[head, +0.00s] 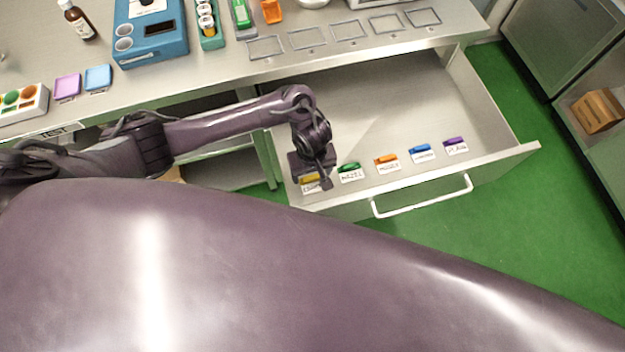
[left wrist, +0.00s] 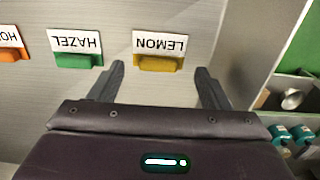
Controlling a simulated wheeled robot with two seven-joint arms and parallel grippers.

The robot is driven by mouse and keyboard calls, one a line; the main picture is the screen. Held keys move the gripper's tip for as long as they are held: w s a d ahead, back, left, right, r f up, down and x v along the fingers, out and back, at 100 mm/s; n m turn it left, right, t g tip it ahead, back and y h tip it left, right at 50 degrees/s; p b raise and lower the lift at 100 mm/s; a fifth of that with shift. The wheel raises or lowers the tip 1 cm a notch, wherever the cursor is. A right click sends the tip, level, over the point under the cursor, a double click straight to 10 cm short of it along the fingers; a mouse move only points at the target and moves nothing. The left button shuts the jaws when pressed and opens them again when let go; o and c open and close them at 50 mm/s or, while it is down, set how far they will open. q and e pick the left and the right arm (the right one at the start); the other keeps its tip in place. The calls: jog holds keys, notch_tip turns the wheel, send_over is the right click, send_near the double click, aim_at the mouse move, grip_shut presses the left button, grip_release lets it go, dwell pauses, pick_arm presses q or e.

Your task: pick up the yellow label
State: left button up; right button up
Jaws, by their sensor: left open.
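The yellow label (left wrist: 158,64) has a white card reading LEMON and lies in the open drawer, at its front left end. In the head view the yellow label (head: 311,178) is partly covered by my left gripper (head: 318,180), which hangs over it. In the left wrist view my left gripper (left wrist: 160,82) is open, with one finger towards each side of the yellow label. The label is not gripped. My right gripper is in neither view.
Beside it in the drawer (head: 400,100) lie a green label (head: 348,167) reading HAZEL, an orange label (head: 386,159), a blue label (head: 421,148) and a purple label (head: 455,141). The drawer's front wall is close to the labels. The drawer's back is empty.

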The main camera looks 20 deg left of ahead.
aim_at(313, 179)
pick_arm(q)
jog(key=f, duration=0.3)
jog(key=shift+w+f, duration=0.2)
jog(key=shift+f, duration=0.1)
jog(key=shift+s, duration=0.1)
jog(key=shift+c, duration=1.3)
jog(key=c, duration=0.8)
jog(key=shift+r, duration=0.15)
